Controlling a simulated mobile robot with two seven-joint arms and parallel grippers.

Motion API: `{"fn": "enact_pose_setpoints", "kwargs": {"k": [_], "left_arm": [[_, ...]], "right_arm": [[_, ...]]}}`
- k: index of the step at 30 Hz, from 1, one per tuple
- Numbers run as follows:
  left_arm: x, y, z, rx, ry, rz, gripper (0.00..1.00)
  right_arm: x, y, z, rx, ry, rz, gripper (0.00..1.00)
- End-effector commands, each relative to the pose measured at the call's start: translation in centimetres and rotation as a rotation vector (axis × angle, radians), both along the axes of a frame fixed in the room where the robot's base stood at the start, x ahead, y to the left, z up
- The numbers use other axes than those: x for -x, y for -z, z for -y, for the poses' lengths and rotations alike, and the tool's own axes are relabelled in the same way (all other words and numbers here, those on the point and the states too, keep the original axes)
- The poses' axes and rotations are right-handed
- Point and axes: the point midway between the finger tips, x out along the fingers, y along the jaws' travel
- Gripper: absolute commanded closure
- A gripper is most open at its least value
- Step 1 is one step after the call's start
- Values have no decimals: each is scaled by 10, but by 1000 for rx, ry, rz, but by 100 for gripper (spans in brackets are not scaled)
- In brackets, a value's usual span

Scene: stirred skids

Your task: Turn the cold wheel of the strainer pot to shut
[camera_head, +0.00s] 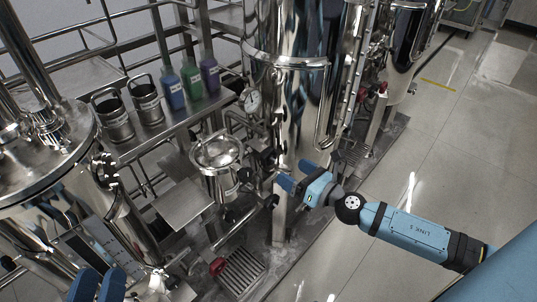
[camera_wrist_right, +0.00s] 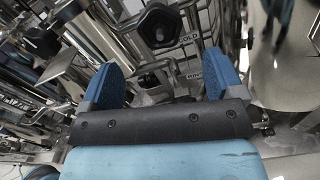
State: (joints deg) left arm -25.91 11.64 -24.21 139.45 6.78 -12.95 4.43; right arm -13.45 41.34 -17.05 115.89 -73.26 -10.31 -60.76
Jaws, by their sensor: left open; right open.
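The strainer pot (camera_head: 217,165), a small steel vessel with a round lid, stands in the middle of the head view. Dark handwheels (camera_head: 246,175) sit at its right side; I cannot tell there which is the cold one. In the right wrist view a black lobed wheel (camera_wrist_right: 160,25) with a label reading COLD beside it lies beyond the fingertips, apart from them. My right gripper (camera_head: 293,175) is open and empty, just right of the handwheels. It also shows in the right wrist view (camera_wrist_right: 164,78). My left gripper (camera_head: 96,285) is open at the bottom left, far from the pot.
A second dark knob (camera_wrist_right: 158,80) and another label show between the fingers. A tall steel tank (camera_head: 290,90) stands behind the right gripper. A shelf carries steel jugs (camera_head: 147,100) and coloured bottles (camera_head: 191,82). A red handle (camera_head: 217,266) is low down. The floor right is clear.

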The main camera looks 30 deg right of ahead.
Motion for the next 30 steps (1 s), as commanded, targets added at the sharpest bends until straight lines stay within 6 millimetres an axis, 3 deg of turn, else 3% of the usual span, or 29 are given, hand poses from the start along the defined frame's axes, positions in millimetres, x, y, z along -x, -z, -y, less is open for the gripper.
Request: {"fn": "enact_pose_setpoints", "kwargs": {"k": [9, 15, 30], "left_arm": [[1, -12, -1, 16, -10, 35, 57], [1, -14, -1, 18, -12, 43, 57], [1, -14, -1, 20, -12, 42, 57]], "right_arm": [[-51, -1, -17, -2, 1, 1, 13], [-75, 0, -25, -1, 2, 0, 13], [-86, 1, -30, -2, 1, -1, 15]]}}
